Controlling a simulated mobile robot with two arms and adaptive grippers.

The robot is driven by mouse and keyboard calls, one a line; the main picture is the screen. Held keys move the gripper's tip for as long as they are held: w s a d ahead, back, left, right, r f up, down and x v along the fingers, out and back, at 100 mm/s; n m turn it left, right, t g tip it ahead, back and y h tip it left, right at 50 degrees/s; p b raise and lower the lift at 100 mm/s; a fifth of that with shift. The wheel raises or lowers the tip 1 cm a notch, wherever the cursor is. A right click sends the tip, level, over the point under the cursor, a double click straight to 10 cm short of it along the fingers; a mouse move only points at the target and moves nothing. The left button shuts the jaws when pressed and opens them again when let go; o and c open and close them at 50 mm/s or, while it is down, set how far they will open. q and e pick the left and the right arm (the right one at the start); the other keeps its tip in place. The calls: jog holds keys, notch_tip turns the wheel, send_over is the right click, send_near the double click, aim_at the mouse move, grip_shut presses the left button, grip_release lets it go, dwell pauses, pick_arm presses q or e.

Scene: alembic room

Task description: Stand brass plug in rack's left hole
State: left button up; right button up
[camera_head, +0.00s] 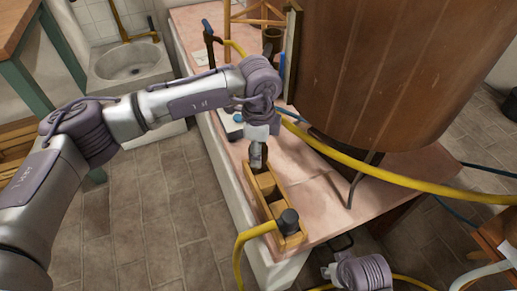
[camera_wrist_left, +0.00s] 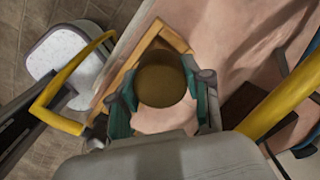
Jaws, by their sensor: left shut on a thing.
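My left gripper (camera_head: 258,156) points down over the far end of the wooden rack (camera_head: 263,205). In the left wrist view, the brass plug (camera_wrist_left: 162,80) is a dull brown-gold cylinder seen end-on between the green fingers of my left gripper (camera_wrist_left: 163,103), which is shut on it. Part of the rack's frame (camera_wrist_left: 132,62) shows behind the plug. The plug and fingers hide the rack's holes there, and I cannot tell whether the plug touches the rack. My right arm shows low in the head view; its fingers are not clear.
A dark-topped cylinder (camera_head: 288,221) stands at the rack's near end, beside a yellow hose (camera_head: 246,239). A large copper-brown vessel (camera_head: 385,75) fills the back right. Another yellow hose (camera_head: 390,175) crosses the pink tabletop (camera_head: 325,215). Some bare tabletop lies right of the rack.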

pick_arm(q)
jog(key=shift+f, duration=0.1)
pick_arm(e)
jog(key=shift+r, duration=0.2)
jog(key=shift+s+r, duration=0.1)
jog(key=shift+r, duration=0.05)
pick_arm(q)
jog(key=shift+f, duration=0.1)
pick_arm(e)
jog(key=shift+s, duration=0.1)
pick_arm(q)
jog(key=shift+f, duration=0.15)
pick_arm(e)
jog(key=shift+r, duration=0.7)
pick_arm(q)
jog(key=shift+f+b, duration=0.1)
jog(key=shift+b, duration=0.2)
pick_arm(e)
jog(key=shift+f, duration=0.15)
dwell(0.4)
pick_arm(q)
jog(key=shift+f, duration=0.3)
pick_arm(e)
jog(key=shift+r, duration=0.9)
jog(key=shift+s, duration=0.15)
pick_arm(q)
jog(key=shift+f, duration=0.1)
pick_arm(e)
jog(key=shift+r, duration=0.1)
